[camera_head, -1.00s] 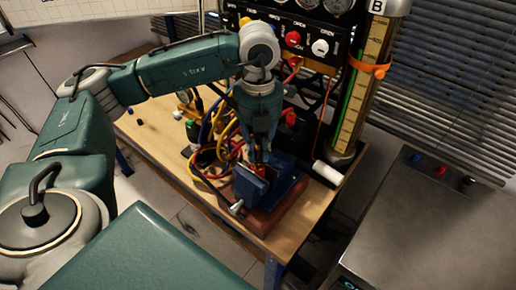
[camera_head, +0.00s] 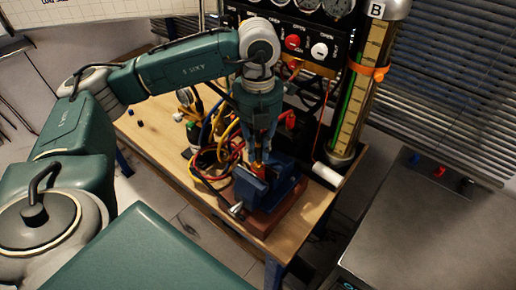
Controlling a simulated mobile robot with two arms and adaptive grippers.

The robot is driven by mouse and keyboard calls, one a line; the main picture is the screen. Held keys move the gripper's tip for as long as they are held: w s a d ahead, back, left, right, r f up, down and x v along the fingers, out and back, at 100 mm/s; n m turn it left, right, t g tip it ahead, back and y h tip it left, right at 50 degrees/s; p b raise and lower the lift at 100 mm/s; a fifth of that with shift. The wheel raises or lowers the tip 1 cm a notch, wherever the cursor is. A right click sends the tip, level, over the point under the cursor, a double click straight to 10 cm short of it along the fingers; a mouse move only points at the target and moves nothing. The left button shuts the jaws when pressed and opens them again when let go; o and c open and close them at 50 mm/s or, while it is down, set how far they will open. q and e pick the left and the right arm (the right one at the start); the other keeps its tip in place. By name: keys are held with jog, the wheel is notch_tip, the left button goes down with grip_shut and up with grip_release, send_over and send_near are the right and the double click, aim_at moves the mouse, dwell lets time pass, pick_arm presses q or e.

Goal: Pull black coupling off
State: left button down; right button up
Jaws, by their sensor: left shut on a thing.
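My left gripper (camera_head: 260,150) points down above the blue vise (camera_head: 252,187). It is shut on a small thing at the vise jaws. A small orange-red part (camera_head: 257,170) shows just below the fingertips, between or close above the jaws. I cannot make out the black coupling itself; the fingers and the small size hide it. The vise sits on a reddish-brown base (camera_head: 262,222) on the wooden table. My right gripper is not in view.
Red, yellow and blue hoses (camera_head: 212,160) crowd the left of the vise. Behind stands a black gauge panel (camera_head: 300,40) with red and white knobs. The wooden table (camera_head: 155,150) is mostly clear at left.

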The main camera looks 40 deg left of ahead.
aim_at(258, 142)
pick_arm(q)
jog(key=shift+r+p, duration=1.05)
jog(key=shift+r, duration=0.9)
